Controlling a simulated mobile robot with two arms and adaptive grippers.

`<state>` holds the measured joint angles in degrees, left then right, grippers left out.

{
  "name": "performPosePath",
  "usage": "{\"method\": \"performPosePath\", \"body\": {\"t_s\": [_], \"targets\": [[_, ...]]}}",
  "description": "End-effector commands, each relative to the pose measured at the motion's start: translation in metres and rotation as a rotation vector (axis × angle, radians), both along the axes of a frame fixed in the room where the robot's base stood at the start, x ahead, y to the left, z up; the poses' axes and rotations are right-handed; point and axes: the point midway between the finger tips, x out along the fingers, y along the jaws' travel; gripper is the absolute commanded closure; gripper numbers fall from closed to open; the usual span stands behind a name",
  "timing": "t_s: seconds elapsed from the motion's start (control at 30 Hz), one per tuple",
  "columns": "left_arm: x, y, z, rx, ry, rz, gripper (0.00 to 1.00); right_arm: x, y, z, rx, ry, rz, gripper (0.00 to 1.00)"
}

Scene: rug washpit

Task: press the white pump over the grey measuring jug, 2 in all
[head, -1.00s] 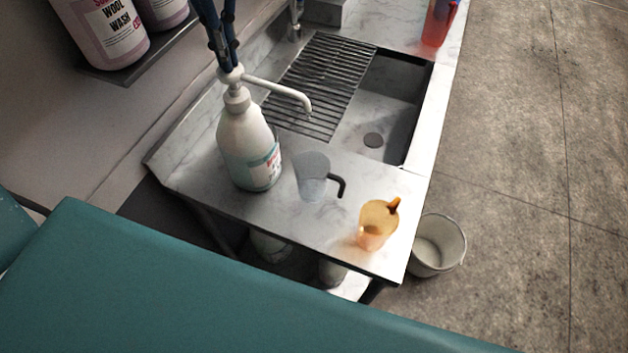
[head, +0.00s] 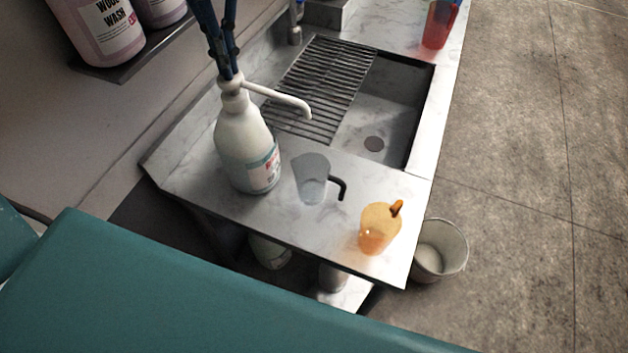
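The white pump (head: 279,96) tops a white bottle (head: 243,143) with a teal-and-white label, upright on the marble counter. Its collar sits low, close to the bottle's neck, and its spout reaches right, toward the grey measuring jug. The clear grey jug (head: 311,178) with a dark handle stands just right of the bottle; a paler patch shows in its lower part. My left gripper (head: 228,76) comes down from the top edge with its dark blue fingers close together, tips on the pump head. It looks shut, holding nothing. My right gripper is out of view.
An orange jug (head: 379,229) stands near the counter's front right corner. Behind are a ribbed drain rack (head: 318,88) and sink (head: 385,125), with a red cup (head: 439,24) beyond. A bucket (head: 438,250) is on the floor. A teal surface (head: 200,300) fills the foreground.

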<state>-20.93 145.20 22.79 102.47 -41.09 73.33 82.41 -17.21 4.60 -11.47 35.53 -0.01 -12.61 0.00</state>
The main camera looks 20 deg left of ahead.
Motion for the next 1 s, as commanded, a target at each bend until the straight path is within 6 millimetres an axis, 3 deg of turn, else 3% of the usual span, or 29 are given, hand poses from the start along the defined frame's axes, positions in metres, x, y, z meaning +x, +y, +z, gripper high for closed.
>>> {"method": "performPosePath", "body": {"t_s": [0.6, 1.0], "targets": [[-0.001, 0.000, 0.038, 0.000, 0.002, 0.000, 1.00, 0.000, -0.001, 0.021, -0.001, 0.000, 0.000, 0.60], [0.000, 0.000, 0.040, 0.000, 0.001, 0.000, 1.00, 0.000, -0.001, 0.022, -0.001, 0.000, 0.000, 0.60]]}}
